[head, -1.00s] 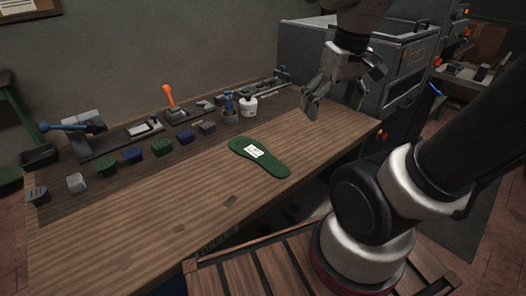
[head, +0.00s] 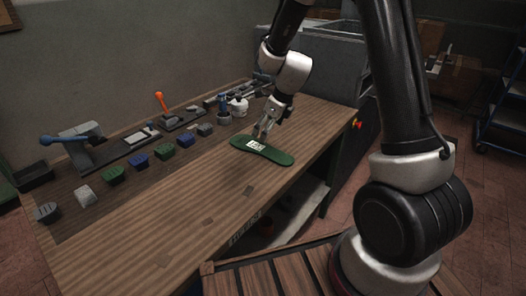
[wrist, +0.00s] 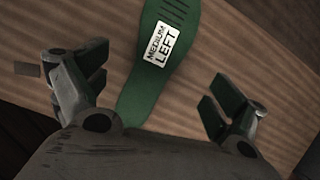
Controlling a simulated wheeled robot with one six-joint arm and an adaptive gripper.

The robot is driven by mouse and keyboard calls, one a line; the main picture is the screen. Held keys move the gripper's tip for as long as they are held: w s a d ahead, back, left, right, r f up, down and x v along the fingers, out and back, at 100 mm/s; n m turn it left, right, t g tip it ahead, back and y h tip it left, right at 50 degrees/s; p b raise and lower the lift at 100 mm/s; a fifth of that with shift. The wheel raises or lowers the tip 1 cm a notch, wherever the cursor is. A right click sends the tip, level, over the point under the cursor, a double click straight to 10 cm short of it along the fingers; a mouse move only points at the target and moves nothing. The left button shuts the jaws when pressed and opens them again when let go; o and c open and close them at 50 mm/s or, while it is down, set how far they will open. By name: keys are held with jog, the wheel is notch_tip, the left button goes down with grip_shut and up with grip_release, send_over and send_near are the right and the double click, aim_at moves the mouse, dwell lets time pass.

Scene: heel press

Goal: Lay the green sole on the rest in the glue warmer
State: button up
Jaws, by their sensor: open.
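The green sole (head: 274,154) lies flat on the wooden workbench with a white label on it. In the wrist view the sole (wrist: 145,85) runs between my finger pads, and its label reads "MEDIUM LEFT". My gripper (head: 261,133) is over the bench at the sole's far edge, pointing down. In the wrist view my gripper (wrist: 150,95) is open, with the fingers spread to either side of the sole and no visible grip on it. The grey machine (head: 325,55) at the bench's far end is partly hidden behind my arm; no rest inside it can be seen.
The workbench (head: 180,225) is clear in front of the sole. Along its back stand a white pot (head: 238,107), a blue bottle (head: 223,104), an orange-handled tool (head: 161,101), a blue-handled press (head: 80,135) and several small coloured blocks (head: 137,155). A blue shelf cart (head: 500,120) stands right.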

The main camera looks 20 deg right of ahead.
aim_at(260, 147)
jog(key=shift+w+d+m, duration=0.1)
jog(key=shift+w+m, duration=0.1)
jog(key=shift+m, duration=0.7)
jog(key=x, duration=0.7)
jog(key=shift+s+f, duration=0.15)
jog(key=shift+f, duration=0.3)
jog(key=c, duration=1.6)
